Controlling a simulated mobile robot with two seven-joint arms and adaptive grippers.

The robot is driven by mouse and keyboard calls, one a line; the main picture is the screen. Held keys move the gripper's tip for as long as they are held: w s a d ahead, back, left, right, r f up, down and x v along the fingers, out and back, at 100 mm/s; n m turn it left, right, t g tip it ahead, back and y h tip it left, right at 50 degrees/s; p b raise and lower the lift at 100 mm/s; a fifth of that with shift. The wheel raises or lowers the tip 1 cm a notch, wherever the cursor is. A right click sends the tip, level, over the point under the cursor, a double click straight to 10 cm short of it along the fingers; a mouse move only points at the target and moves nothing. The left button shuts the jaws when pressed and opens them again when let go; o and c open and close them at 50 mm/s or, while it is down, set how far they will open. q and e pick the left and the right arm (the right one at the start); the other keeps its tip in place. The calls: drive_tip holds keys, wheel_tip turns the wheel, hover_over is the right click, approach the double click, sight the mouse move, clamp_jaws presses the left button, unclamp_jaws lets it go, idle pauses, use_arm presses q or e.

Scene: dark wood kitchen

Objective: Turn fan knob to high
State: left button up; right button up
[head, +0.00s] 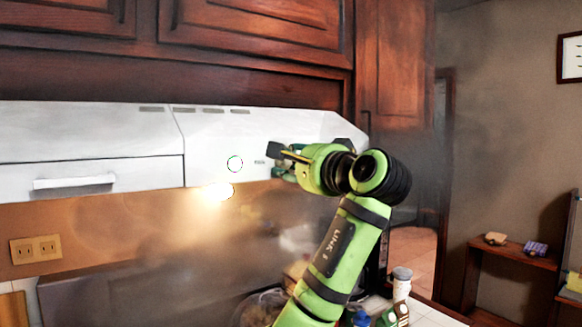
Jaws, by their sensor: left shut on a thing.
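The white range hood (225,140) hangs under the dark wood cabinets. My left gripper (278,160), on the green arm, is at the right part of the hood's front face, with its dark fingertips against or very near it. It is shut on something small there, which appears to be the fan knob. The knob itself is hidden by the fingers, so its setting cannot be read. A small dark label (259,162) shows on the hood just left of the fingers. My right gripper is out of view.
A thin round ring mark (235,163) shows on the hood front. A lit lamp (218,192) glows under it. Bottles (401,284) stand on the counter below my arm. Cabinets (255,30) close off the space above. A shelf (515,255) stands at the right.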

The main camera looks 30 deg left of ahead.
use_arm(q)
drive_tip(key=m, duration=0.3)
drive_tip(key=shift+r+m, duration=0.15)
drive_tip(key=shift+m, duration=0.15)
idle(0.5)
drive_tip(key=o, duration=1.1)
drive_tip(key=shift+s+a, duration=0.15)
